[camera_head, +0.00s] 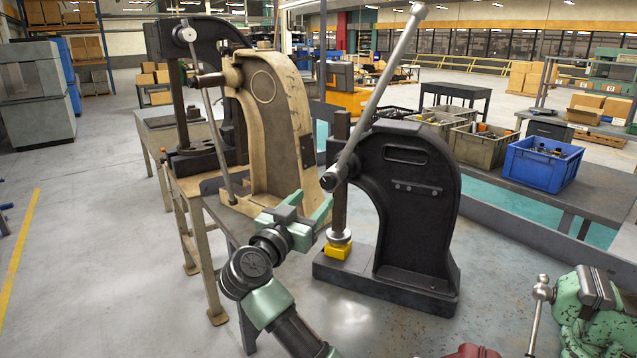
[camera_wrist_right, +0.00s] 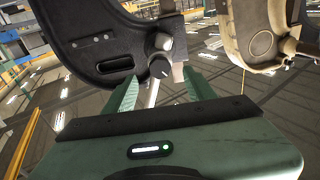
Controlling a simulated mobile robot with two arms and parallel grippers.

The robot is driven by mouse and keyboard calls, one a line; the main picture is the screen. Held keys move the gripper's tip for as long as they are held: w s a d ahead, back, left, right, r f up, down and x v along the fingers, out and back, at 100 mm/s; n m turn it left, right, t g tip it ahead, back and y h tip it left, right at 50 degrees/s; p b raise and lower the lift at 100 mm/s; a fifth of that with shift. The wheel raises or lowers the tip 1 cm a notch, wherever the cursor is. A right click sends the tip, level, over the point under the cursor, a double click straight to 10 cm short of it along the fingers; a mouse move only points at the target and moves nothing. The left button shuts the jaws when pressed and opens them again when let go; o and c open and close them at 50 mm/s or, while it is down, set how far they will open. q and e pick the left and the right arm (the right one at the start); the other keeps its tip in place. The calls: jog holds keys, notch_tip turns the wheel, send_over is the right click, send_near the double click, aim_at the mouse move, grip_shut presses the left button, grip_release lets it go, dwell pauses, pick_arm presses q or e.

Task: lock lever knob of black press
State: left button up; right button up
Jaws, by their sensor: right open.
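The black press (camera_head: 410,200) stands on the bench right of centre, with its long grey lever (camera_head: 378,85) slanting up to the right. A dark round knob (camera_head: 328,181) with a light mark sits at the lever's lower end, on the hub. My right gripper (camera_head: 314,197) is just below and left of this knob, with its green fingers open. In the right wrist view the knob (camera_wrist_right: 158,68) shows between the two fingertips (camera_wrist_right: 160,76), near their ends. I cannot tell whether they touch it. The fingers appear empty. My left gripper is out of view.
A beige press (camera_head: 275,130) stands close on the left. A yellow block (camera_head: 338,250) lies under the black press's ram. A green vise (camera_head: 595,305) is at front right. A blue crate (camera_head: 540,165) and grey bins stand behind.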

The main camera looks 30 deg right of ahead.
aim_at(326, 184)
jog(key=shift+y, duration=0.5)
jog(key=x, duration=0.2)
jog(key=p+x, duration=0.1)
jog(key=x, duration=0.2)
jog(key=r+p+x, duration=0.1)
jog(key=x, duration=0.1)
jog(key=shift+s+d, duration=0.1)
jog(key=shift+d, duration=0.15)
grip_shut()
